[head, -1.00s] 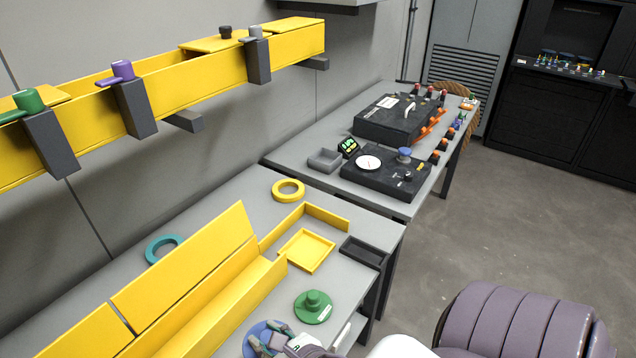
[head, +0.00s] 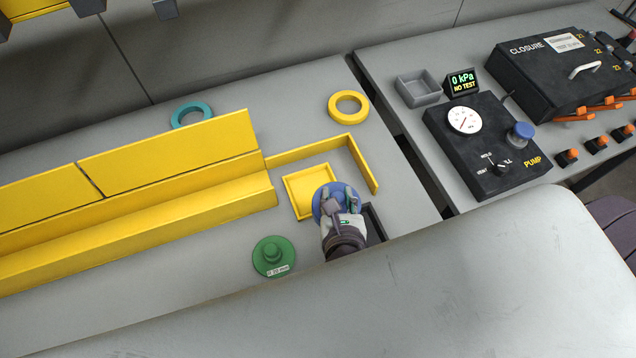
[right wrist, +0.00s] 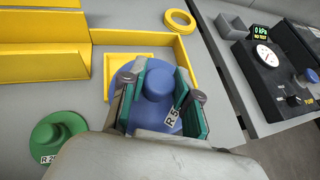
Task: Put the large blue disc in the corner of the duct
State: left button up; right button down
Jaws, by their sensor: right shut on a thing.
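The large blue disc (head: 322,203) has a raised knob and a label beginning "R 5" in the right wrist view (right wrist: 156,110). My right gripper (head: 340,197) is shut on its knob, one finger on each side. The disc overlaps the right edge of the square yellow tray (head: 290,202) in the head view; whether it touches it I cannot tell. The yellow duct (head: 200,205) runs along the bench to the left, and a thin yellow L-shaped wall (head: 310,149) makes a corner behind the tray. My left gripper is not in view.
A smaller green disc (head: 273,256) lies in front of the tray. A yellow ring (head: 348,94) and a teal ring (head: 178,114) lie at the back. A dark tray (head: 376,222) is beside the gripper. The pump box (head: 460,165) stands on the bench to the right.

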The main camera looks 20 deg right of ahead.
jog(key=shift+s+a+r+m+h, duration=0.15)
jog(key=shift+a+m+h, duration=0.25)
jog(key=shift+a, duration=0.7)
jog(key=shift+w+d+f, duration=0.15)
jog(key=shift+w+f, duration=1.7)
jog(key=shift+w, duration=0.1)
jog(key=shift+w+d+f, duration=0.15)
jog(key=shift+w+f, duration=1.65)
jog(key=shift+w, duration=0.1)
jog(key=shift+w+d+f, duration=0.15)
jog(key=shift+w+f, duration=1.7)
jog(key=shift+w, duration=0.1)
jog(key=shift+f, duration=0.1)
jog(key=c, duration=0.8)
grip_release()
jog(key=shift+c, duration=0.2)
